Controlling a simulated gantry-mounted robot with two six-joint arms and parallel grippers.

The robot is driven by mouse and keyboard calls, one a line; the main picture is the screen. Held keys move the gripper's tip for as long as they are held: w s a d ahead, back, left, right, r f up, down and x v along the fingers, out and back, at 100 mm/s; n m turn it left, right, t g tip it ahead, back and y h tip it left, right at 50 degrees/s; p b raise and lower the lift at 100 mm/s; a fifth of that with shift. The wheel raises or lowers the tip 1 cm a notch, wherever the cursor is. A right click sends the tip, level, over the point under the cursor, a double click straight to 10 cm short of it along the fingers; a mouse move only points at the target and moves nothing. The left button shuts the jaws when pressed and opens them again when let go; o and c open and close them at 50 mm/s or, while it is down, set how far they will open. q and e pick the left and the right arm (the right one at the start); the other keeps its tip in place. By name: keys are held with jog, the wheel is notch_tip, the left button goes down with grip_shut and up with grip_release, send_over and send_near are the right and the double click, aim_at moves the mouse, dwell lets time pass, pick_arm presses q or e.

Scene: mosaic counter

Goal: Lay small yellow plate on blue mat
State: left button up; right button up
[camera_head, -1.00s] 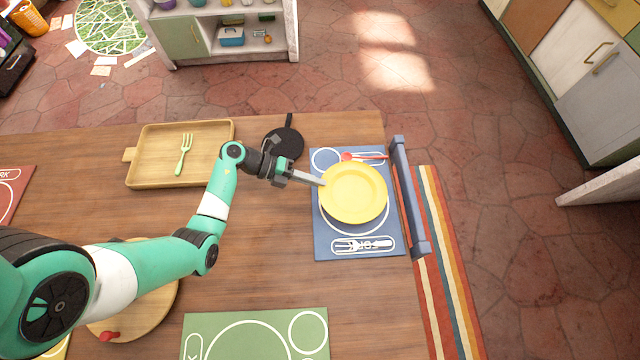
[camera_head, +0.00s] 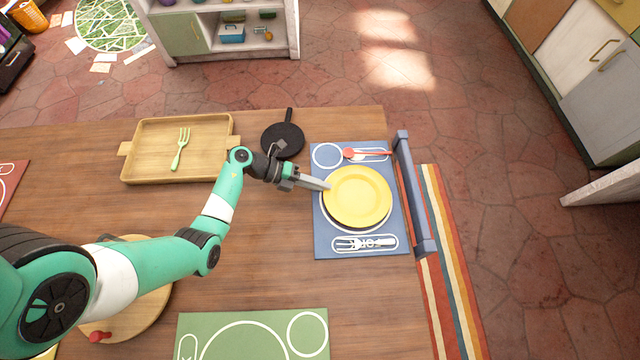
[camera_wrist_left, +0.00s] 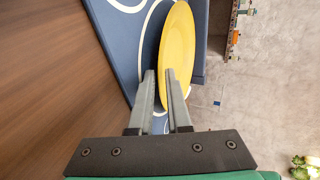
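The small yellow plate (camera_head: 358,196) is over the blue mat (camera_head: 325,246), covering most of its white circle. A dark shadow shows along the plate's lower left edge; I cannot tell whether any of it touches the mat. My left gripper (camera_head: 325,186) is shut on the plate's left rim. In the left wrist view, the yellow plate (camera_wrist_left: 178,45) stands edge-on with its rim between the fingers of the left gripper (camera_wrist_left: 161,78), over the blue mat (camera_wrist_left: 125,45). My right gripper is not in view.
A red spoon (camera_head: 350,153) and a fork (camera_head: 352,243) lie on the mat above and below the plate. A blue rail (camera_head: 413,195) stands along the table's right edge. A black pan (camera_head: 283,140), wooden tray (camera_head: 228,160) and green mat (camera_head: 195,325) are nearby.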

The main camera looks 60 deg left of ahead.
pick_arm(q)
jog(key=shift+r, duration=0.15)
jog(key=p+v, duration=0.3)
jog(key=v, duration=0.8)
jog(key=shift+a+r+p, duration=0.1)
jog(key=shift+r+p, duration=0.05)
jog(key=shift+p, duration=0.15)
jog(key=shift+s+a+r, duration=0.1)
jog(key=shift+s+a, duration=0.1)
jog(key=shift+s, duration=0.15)
